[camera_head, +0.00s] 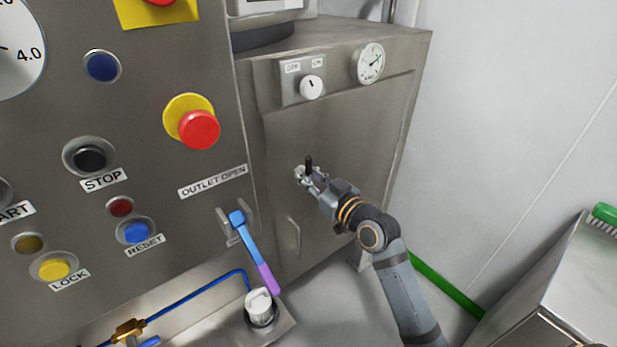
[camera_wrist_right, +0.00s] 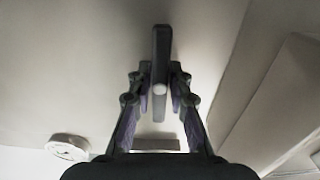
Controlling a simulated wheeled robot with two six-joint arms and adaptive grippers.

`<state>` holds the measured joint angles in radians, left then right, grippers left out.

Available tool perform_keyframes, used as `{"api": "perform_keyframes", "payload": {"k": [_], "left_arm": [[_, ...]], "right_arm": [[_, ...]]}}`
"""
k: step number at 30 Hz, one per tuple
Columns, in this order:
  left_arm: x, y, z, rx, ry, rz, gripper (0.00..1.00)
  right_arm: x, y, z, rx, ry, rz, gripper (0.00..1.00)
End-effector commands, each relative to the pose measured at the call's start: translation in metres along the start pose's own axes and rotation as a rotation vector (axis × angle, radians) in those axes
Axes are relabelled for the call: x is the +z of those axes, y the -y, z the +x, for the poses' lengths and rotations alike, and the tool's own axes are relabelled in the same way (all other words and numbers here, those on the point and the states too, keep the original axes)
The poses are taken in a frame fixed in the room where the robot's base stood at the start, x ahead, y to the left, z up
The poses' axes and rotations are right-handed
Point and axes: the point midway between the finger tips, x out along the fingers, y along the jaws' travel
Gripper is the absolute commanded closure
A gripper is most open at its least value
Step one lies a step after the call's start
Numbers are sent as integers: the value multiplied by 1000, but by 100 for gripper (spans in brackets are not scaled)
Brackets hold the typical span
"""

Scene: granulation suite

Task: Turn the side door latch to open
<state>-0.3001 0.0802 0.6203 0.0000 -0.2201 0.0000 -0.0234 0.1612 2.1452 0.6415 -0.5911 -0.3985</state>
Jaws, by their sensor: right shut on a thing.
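The side door (camera_head: 345,130) is a grey metal panel on the side cabinet, right of the control panel. Its latch (camera_head: 309,163) is a small black handle near the door's left part, standing about upright in the head view. My right gripper (camera_head: 308,178) reaches in from the lower right and is shut on the latch. In the right wrist view the black latch (camera_wrist_right: 161,50) stands upright between the two fingers, with its upper part showing above the fingertips. The door looks closed. My left gripper is not in view.
The control panel (camera_head: 130,200) on the left carries several buttons and a red emergency knob (camera_head: 199,129). A blue-purple outlet lever (camera_head: 254,252) juts out left of my right arm. A rotary switch (camera_head: 312,87) and a gauge (camera_head: 369,63) sit above the latch.

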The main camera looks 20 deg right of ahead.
Motion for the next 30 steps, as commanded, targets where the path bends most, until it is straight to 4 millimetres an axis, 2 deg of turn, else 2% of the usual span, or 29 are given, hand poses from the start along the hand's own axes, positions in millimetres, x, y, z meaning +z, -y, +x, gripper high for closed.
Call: {"api": "perform_keyframes", "payload": {"k": [9, 10, 14, 15, 24, 26, 30], "left_arm": [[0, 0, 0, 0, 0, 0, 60], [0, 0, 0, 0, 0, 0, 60], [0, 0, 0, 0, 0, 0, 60], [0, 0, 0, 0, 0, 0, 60], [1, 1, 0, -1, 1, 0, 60], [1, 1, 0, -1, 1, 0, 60], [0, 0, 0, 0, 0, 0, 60]], "right_arm": [[0, 0, 0, 0, -1, -2, 100], [0, 0, 0, 0, -1, -2, 78], [0, 0, 0, 0, -1, -2, 60], [0, 0, 0, 0, -1, -2, 58], [0, 0, -3, 1, 0, -3, 58], [1, -1, -10, 2, 3, -5, 58], [2, -1, -35, 0, 7, -11, 58]]}}
